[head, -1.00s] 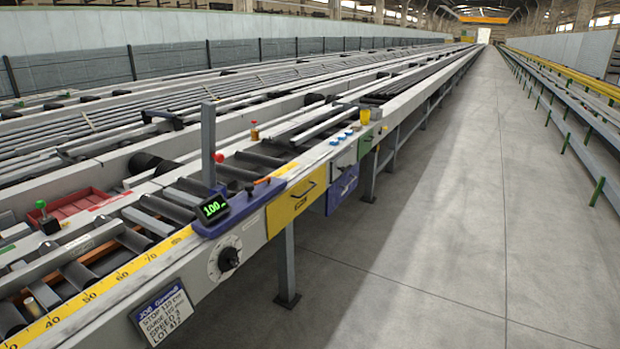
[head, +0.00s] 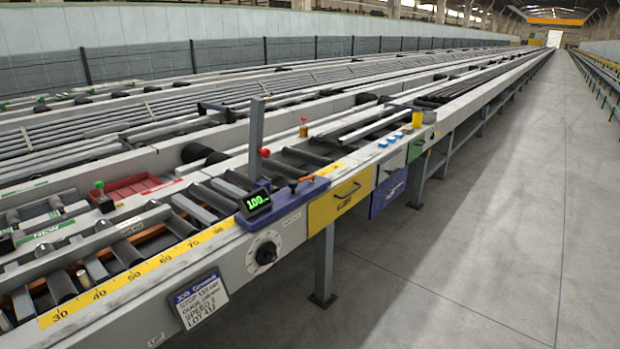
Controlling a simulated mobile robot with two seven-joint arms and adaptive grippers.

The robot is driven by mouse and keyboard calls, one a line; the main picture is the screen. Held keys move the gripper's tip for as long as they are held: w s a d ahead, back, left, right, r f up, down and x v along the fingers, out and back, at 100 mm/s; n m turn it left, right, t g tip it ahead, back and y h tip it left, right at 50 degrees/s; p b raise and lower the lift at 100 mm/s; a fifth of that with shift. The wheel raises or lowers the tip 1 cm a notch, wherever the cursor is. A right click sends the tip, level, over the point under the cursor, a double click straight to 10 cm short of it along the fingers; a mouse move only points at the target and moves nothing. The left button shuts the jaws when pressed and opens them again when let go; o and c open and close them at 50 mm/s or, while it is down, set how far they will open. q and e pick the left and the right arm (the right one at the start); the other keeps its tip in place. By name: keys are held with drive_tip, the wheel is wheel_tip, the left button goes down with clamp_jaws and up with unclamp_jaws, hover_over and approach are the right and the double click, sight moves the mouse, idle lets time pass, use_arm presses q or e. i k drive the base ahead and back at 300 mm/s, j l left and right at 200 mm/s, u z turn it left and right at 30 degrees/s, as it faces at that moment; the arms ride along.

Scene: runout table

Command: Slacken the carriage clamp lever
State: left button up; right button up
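The blue carriage (head: 283,203) sits on the front rail of the runout table, over the yellow scale. Its green display (head: 257,202) reads about 100. A small lever with an orange end (head: 301,182) lies low across the carriage top, right of the display; it looks like the clamp lever, but how tight it is I cannot tell. A red knob (head: 264,152) sticks out from the grey upright post (head: 256,135) behind the display. Neither of my grippers is in view.
A black dial (head: 265,250) is on the table's front face below the carriage. A job card (head: 200,298) hangs left of it. Yellow (head: 340,204) and blue (head: 388,192) drawers are to the right. The concrete floor (head: 480,240) in front is clear.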

sight(312, 176)
drive_tip(key=i+l+u, duration=0.25)
drive_tip(key=i+l, duration=0.55)
drive_tip(key=i, duration=0.15)
